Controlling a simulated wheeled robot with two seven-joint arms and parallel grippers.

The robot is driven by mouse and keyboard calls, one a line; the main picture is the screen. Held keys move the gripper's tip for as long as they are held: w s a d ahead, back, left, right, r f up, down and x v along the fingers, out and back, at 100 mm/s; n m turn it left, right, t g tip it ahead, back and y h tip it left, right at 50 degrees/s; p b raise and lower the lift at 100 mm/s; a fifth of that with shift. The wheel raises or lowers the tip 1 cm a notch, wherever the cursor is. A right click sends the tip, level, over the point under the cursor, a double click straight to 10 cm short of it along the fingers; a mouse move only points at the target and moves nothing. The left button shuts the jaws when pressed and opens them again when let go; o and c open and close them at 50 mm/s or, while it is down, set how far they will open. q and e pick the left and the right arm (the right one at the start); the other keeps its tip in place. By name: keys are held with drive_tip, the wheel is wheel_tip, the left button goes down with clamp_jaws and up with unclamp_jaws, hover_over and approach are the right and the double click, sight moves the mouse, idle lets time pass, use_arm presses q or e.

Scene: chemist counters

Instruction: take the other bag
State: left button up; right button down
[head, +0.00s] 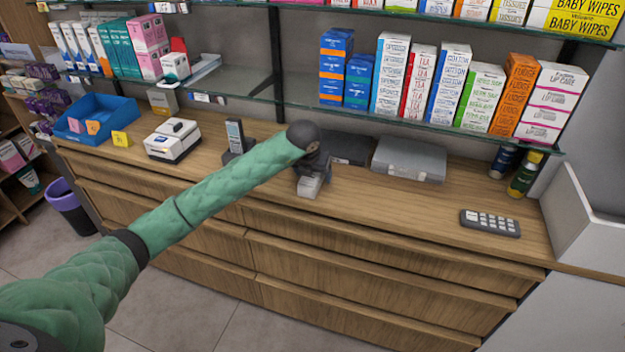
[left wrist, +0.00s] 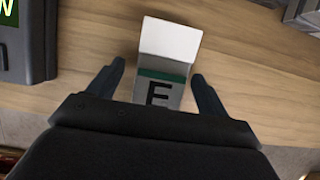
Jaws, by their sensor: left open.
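A small white bag (left wrist: 168,42) with a dark green band and a black letter E stands on the wooden counter. In the left wrist view it lies between the two dark fingers of my left gripper (left wrist: 158,80), with a gap beside the fingertips. In the head view my left gripper (head: 312,168) reaches over the counter's middle, and the bag (head: 309,188) shows pale just below and in front of it. The gripper is open; its own body hides the bag's lower part in the left wrist view. No second bag is clearly seen. My right gripper is out of view.
A card terminal (head: 236,138) stands left of the gripper, with a white printer (head: 173,140) and a blue tray (head: 88,130) further left. A grey box (head: 409,160) lies right behind. A glass shelf (head: 400,118) overhangs the back. The counter before the keypad (head: 490,223) is clear.

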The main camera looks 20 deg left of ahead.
use_arm(q)
drive_tip(key=shift+f+b, duration=0.2)
drive_tip(key=shift+b, duration=0.2)
idle(0.3)
drive_tip(key=c, duration=1.1)
drive_tip(key=shift+c, duration=0.2)
